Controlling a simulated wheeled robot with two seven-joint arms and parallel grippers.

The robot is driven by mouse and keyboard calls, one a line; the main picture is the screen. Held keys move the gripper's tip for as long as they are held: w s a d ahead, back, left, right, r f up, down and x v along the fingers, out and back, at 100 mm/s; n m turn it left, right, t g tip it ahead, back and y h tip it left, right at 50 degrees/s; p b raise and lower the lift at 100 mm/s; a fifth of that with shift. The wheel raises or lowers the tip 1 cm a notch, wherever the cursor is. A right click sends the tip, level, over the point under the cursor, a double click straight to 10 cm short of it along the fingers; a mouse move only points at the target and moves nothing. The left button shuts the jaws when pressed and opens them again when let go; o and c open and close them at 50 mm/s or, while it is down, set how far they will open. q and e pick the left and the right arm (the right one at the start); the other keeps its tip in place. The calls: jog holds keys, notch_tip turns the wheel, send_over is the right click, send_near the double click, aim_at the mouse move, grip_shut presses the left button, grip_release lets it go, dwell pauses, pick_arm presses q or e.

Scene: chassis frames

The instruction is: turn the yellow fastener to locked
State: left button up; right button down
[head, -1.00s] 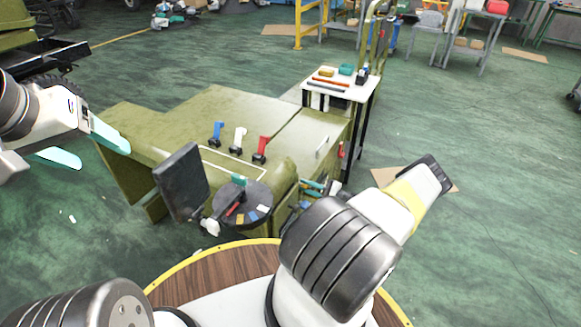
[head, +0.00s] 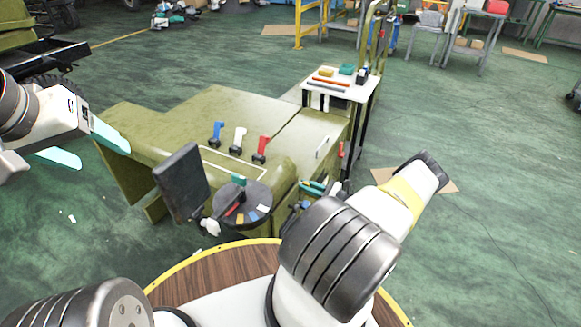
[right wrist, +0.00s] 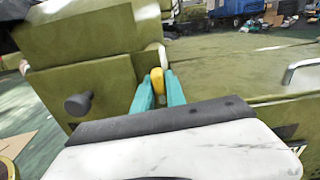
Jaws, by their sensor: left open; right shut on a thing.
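The yellow fastener (right wrist: 157,78) shows upright in the right wrist view, on the side of the olive chassis body. The two teal fingers of my right gripper (right wrist: 159,88) stand on either side of it and are shut on it. In the head view my right gripper (head: 313,188) is small and low beside the olive box, partly behind my arm. I cannot make out the fastener there. My left gripper (head: 104,158) is open and empty, in the air left of the chassis.
Blue (head: 216,133), white (head: 238,138) and red (head: 261,148) levers stand on the chassis top. A grey knob (right wrist: 77,104) sticks out left of the fastener. A small white table (head: 366,86) stands behind.

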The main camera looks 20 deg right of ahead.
jog(key=shift+m, duration=0.4)
jog(key=c, duration=1.4)
grip_release()
jog(key=v, duration=0.8)
